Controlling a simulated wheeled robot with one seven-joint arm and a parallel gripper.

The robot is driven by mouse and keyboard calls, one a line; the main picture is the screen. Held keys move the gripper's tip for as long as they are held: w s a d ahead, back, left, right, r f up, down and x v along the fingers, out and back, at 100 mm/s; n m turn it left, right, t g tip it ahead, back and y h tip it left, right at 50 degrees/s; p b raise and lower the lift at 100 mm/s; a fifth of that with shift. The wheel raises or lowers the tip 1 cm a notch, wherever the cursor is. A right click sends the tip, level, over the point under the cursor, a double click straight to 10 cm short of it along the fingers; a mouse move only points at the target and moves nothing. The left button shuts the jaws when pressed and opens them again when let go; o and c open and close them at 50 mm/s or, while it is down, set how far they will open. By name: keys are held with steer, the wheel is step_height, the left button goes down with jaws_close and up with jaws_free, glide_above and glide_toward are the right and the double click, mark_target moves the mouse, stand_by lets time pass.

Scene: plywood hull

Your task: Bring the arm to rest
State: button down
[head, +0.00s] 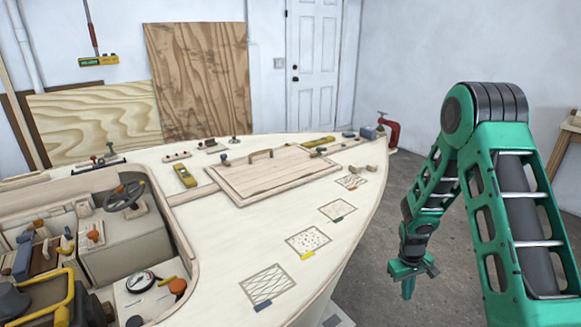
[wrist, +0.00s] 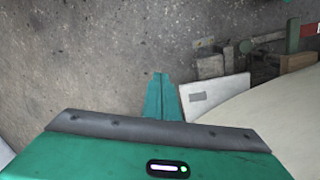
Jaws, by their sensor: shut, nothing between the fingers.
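My green arm rises at the right of the head view and bends down to my gripper (head: 408,288). The gripper hangs over the bare floor, to the right of the hull's curved edge and apart from it. In the wrist view its two green fingers (wrist: 160,95) lie together, pointing at grey floor. Nothing is held between them.
The plywood hull (head: 240,240) fills the left and middle, with a hatch (head: 265,178), a steering wheel (head: 125,196) and several small parts on deck. A red clamp (head: 392,132) sits at its tip. Grey floor (head: 365,280) is free beside it. A wooden bench (head: 565,140) stands far right.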

steer(key=s+d+r+m, duration=0.25)
steer(key=s+r, duration=0.35)
steer(key=r, duration=0.5)
steer(key=s+d+r+m, duration=0.25)
steer(key=s+r, duration=0.45)
steer(key=r, duration=0.5)
steer(key=s+a+r+m+y, duration=0.1)
steer(key=s+r, duration=0.4)
steer(key=s, duration=0.5)
steer(key=s+a+r+m, duration=0.1)
steer(key=s+r, duration=0.4)
steer(key=s, duration=0.5)
steer(key=shift+s+m+y, duration=0.35)
steer(key=shift+m+y, duration=0.05)
steer(key=shift+m, duration=0.5)
